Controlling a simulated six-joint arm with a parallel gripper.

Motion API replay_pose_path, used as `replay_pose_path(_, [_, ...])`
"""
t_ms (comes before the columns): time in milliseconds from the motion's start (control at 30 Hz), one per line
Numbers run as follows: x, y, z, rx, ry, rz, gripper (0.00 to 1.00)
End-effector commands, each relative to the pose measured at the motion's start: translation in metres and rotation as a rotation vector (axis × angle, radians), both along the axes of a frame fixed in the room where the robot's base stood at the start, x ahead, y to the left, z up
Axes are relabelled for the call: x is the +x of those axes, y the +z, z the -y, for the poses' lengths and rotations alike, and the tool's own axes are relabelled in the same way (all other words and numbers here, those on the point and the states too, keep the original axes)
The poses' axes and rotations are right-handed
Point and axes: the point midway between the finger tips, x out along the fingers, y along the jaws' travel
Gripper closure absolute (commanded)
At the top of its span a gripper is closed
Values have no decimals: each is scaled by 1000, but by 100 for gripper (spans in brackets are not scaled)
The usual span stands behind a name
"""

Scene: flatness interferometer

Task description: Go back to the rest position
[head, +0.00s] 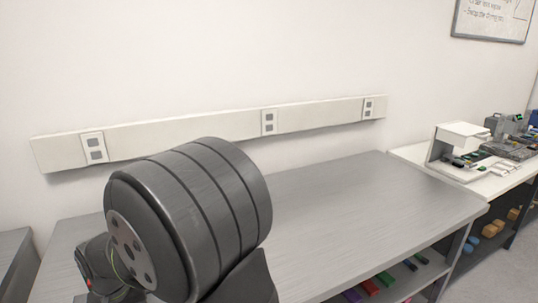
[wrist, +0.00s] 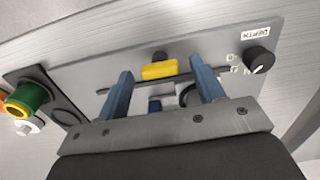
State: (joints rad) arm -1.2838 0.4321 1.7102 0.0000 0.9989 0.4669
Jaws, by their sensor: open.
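My gripper (wrist: 160,88) shows in the wrist view with its two blue fingers apart. A grey instrument panel (wrist: 225,58) lies beyond the fingers. A yellow block-like part (wrist: 159,71) on the panel appears between the fingertips in the picture; I cannot tell whether the fingers touch anything. A black knob (wrist: 260,60) is at the panel's right end, below a small white label (wrist: 255,33). In the head view a large dark grey cylindrical part of my arm fills the lower left, and my gripper is not visible there.
The grey bench top (head: 370,200) is bare where visible in the head view. A white instrument (head: 458,145) stands on the bench at right. A socket rail (head: 215,128) runs along the wall. A green-and-yellow round part (wrist: 27,98) sits left in the wrist view.

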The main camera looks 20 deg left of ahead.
Motion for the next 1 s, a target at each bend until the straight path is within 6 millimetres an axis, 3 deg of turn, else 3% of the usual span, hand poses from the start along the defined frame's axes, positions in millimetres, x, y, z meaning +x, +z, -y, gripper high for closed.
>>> replay_pose_path(467, [0,7,0,2,0,1,38])
replay_pose_path(667, [0,37,-1,4,0,1,38])
replay_pose_path(1000, [0,105,-1,4,0,1,38])
